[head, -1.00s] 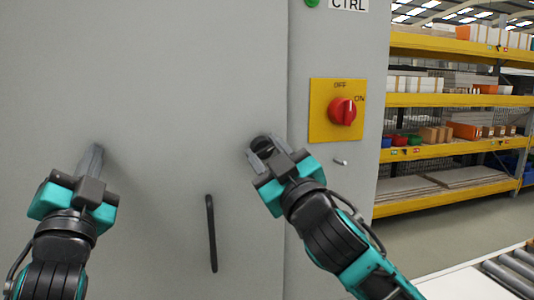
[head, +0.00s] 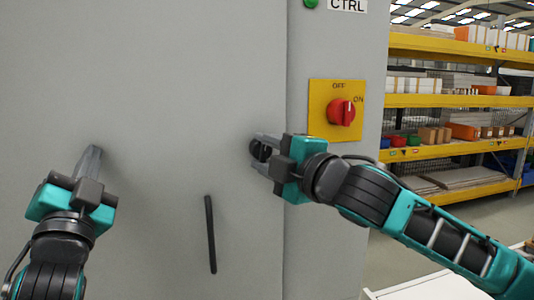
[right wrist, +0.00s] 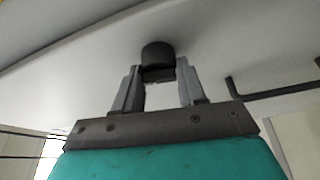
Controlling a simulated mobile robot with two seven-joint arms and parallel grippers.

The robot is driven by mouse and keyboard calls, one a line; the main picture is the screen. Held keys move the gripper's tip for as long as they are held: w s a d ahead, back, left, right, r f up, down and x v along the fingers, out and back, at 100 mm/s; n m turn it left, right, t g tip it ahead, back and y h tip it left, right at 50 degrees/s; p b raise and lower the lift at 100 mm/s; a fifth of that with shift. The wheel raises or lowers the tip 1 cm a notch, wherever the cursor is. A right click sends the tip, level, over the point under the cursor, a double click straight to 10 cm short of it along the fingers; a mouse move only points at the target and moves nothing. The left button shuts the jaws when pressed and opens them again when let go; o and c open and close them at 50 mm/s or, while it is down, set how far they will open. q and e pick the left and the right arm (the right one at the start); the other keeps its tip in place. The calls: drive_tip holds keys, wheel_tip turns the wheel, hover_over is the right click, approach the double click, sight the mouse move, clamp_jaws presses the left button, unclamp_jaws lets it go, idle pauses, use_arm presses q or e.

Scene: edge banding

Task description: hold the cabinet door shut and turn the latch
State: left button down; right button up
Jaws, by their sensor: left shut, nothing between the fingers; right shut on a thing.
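The grey cabinet door (head: 150,60) fills the left of the head view and looks flush with the frame at its right edge. The latch is a small black knob (head: 256,149) near that edge; the right wrist view shows it too (right wrist: 158,54). My right gripper (head: 258,148) is shut on the latch, its fingers on either side of it, reaching in level from the right. My left gripper (head: 96,149) is shut and empty, its fingertips at the door's face on the left, seemingly pressed to it. The latch's turn angle is hard to read.
A black bar handle (head: 210,234) stands on the door below the latch. A red rotary switch (head: 341,111) on a yellow plate is on the frame just above my right forearm. Shelving (head: 455,100) stands at the back right.

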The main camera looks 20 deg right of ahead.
drive_tip(key=shift+w+d+r+n+g, duration=0.15)
drive_tip(key=shift+d+r+n+g, duration=0.2)
drive_tip(key=shift+n, duration=0.35)
drive_tip(key=o, duration=0.9)
drive_tip(key=shift+o, duration=0.8)
drive_tip(key=shift+a+f, duration=0.15)
drive_tip(key=v, duration=0.8)
drive_tip(key=shift+a, duration=0.1)
